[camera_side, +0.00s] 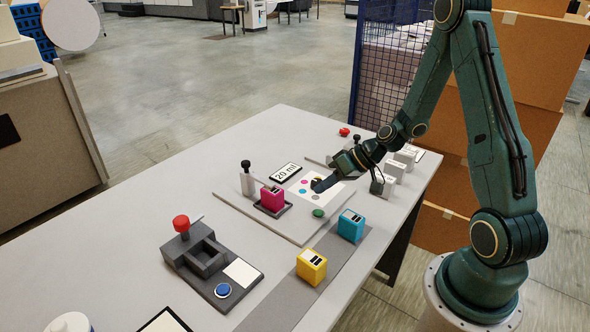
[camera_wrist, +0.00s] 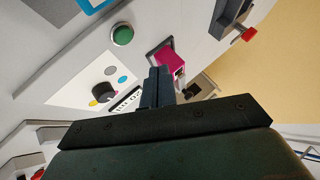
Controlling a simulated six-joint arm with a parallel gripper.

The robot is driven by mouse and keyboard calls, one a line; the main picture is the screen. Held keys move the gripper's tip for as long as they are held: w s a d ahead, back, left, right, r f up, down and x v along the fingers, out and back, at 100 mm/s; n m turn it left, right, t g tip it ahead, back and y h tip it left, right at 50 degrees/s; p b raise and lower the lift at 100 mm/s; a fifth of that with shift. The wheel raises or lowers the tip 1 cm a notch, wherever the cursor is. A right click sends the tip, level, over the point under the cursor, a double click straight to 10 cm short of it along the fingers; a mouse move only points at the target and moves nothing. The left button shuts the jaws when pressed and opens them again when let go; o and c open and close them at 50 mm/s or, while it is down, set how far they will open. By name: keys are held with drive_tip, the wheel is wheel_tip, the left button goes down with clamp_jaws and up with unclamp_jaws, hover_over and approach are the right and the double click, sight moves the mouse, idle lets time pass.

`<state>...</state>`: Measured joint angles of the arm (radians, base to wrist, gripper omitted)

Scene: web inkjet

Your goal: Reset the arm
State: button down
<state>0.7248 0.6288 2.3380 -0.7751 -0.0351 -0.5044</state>
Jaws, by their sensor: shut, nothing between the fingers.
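My gripper (camera_side: 325,184) is on my green arm above the middle of the grey table (camera_side: 130,225). Its fingers are together with nothing between them. In the wrist view the closed gripper (camera_wrist: 158,72) points towards a magenta cartridge (camera_wrist: 168,60). In the side view the magenta cartridge (camera_side: 272,198) sits in a dark tray on a grey board, to the left of my gripper and apart from it. A cyan cartridge (camera_side: 351,226) and a yellow cartridge (camera_side: 311,267) stand on a darker strip nearer the front.
A green button (camera_side: 318,212) and a "20 ml" display (camera_side: 286,172) are on the board. A dark station with a red knob (camera_side: 181,223) and blue button (camera_side: 222,290) is at front left. Pale blocks (camera_side: 395,170) stand near my wrist. Cardboard boxes (camera_side: 535,75) and a blue mesh cage (camera_side: 385,60) are behind.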

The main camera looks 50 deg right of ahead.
idle(0.4)
drive_tip(key=s+a+r+n+g+h, duration=0.1)
drive_tip(key=s+a+r+n, duration=0.2)
drive_tip(key=r, duration=0.4)
drive_tip(key=s+a+r+g+h, duration=0.2)
drive_tip(key=s+a+r, duration=0.2)
drive_tip(key=r, duration=0.3)
drive_tip(key=s+a+r+h, duration=0.1)
drive_tip(key=s+r, duration=0.3)
drive_tip(key=s, duration=0.2)
drive_tip(key=s+a+r+m+t+h, duration=0.1)
drive_tip(key=s+r, duration=0.4)
drive_tip(key=s, duration=0.2)
drive_tip(key=shift+s+a, duration=0.3)
drive_tip(key=shift+w, duration=0.15)
idle(1.4)
